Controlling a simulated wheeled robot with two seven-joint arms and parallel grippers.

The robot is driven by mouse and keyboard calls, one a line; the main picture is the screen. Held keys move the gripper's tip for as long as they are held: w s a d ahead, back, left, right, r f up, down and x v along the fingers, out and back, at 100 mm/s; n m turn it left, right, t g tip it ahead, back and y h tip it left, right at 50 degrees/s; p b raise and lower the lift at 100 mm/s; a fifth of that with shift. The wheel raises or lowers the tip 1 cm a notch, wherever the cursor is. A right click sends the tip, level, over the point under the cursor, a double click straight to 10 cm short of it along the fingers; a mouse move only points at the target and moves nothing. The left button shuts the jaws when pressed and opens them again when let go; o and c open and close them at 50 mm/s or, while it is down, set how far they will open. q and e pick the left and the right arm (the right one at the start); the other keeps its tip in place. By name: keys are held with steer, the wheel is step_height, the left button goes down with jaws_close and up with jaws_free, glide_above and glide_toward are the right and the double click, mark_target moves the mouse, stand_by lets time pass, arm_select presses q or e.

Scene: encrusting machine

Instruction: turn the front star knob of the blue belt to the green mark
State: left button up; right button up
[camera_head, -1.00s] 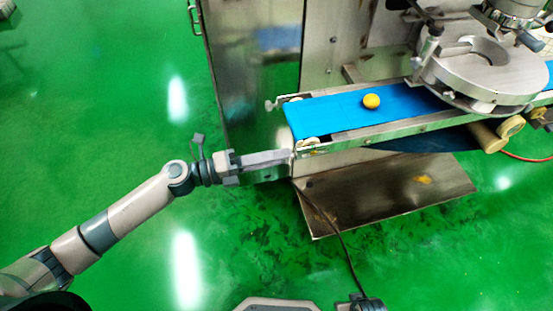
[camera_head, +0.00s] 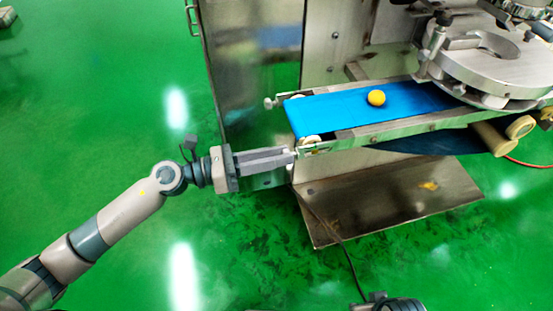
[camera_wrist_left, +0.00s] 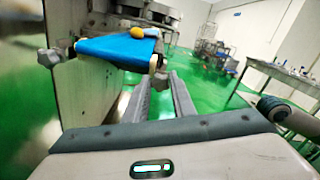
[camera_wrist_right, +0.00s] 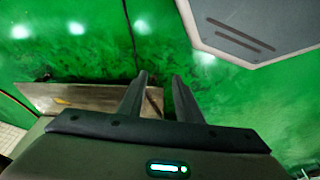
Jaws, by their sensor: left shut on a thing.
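The blue belt (camera_head: 345,105) runs from the left end of the machine, with its front star knob at the near left corner, mostly hidden by the fingertips in the head view. In the left wrist view the front star knob (camera_wrist_left: 160,80) is grey and sits at the fingertips. My left gripper (camera_head: 292,155) comes in level from the left and is shut on this knob. The back star knob (camera_head: 270,103) is free, and it also shows in the left wrist view (camera_wrist_left: 48,57). I cannot make out a green mark. My right gripper (camera_wrist_right: 158,85) is open and empty, above the floor.
A yellow ball (camera_head: 376,98) lies on the belt. The round steel machine head (camera_head: 490,65) stands over the belt at right. A steel base plate (camera_head: 390,200) and a dark cable (camera_head: 335,235) lie below.

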arm_select(q)
steer(key=shift+s+f+m+b, duration=0.1)
steer(key=shift+f+m+b, duration=0.05)
steer(key=shift+m+b, duration=2.3)
arm_select(e)
steer(key=w+a+t+y, duration=0.2)
steer(key=w+a+t, duration=0.1)
steer(key=a, duration=0.3)
steer(key=shift+w+f+p, duration=0.15)
steer(key=shift+w+p, duration=0.25)
steer(key=shift+w, duration=0.15)
arm_select(q)
steer(key=shift+m, duration=0.35)
steer(key=o, duration=1.1)
steer(key=shift+c, duration=0.2)
steer(key=shift+a, duration=0.1)
